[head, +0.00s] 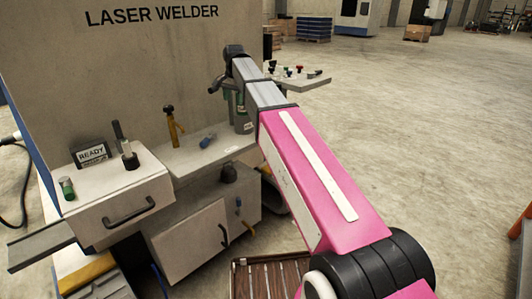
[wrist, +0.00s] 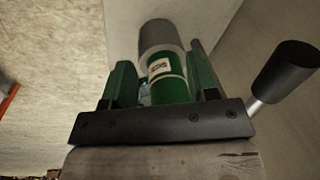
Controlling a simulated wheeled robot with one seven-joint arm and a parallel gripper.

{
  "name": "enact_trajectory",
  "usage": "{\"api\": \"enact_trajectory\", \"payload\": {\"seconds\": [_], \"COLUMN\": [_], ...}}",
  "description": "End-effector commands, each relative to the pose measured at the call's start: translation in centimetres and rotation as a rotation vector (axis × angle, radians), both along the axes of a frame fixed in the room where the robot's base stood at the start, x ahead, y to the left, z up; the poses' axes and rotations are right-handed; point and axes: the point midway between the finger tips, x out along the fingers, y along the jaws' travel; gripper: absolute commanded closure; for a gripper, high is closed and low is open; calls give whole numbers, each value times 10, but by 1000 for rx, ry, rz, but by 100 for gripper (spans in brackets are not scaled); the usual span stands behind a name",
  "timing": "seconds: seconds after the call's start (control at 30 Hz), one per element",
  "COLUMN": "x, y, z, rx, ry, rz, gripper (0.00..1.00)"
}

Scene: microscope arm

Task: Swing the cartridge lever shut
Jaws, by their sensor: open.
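My gripper (wrist: 159,56) is open, with its two green fingers on either side of a grey and green cylinder, which looks like the cartridge (wrist: 168,88). The cylinder bears a white label. I cannot tell whether a finger touches it. A lever (wrist: 284,72) with a fat black knob on a bright metal rod sticks out to the right of my gripper, apart from the fingers. Its pivot is hidden behind the dark gripper bar. In the head view my gripper (head: 240,104) is over the welder's side shelf, and the cylinder (head: 243,125) shows below it.
The laser welder cabinet (head: 175,60) stands close on the left. A worktop (head: 212,152) holds a yellow stand (head: 174,125) and a blue item (head: 208,140). A drawer unit (head: 120,205) with a READY sign juts out at left. A slatted crate (head: 272,277) lies below. The floor at right is open.

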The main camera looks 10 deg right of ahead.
Motion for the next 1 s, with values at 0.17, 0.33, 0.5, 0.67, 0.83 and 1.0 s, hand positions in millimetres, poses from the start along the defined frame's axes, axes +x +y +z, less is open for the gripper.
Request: {"api": "enact_trajectory", "payload": {"seconds": [0.17,0.33,0.5,0.67,0.83,1.0], "x": [-12,-22,-34,-45,-59,-73], "y": [-15,-29,-41,-54,-67,-80], "z": [-27,-50,-73,-95,-117,-138], "rx": [-18,-37,-53,-71,-88,-107], "ry": [4,7,12,16,23,29], "rz": [15,30,47,64,82,102], "gripper": [46,46,46,46,46,46]}}
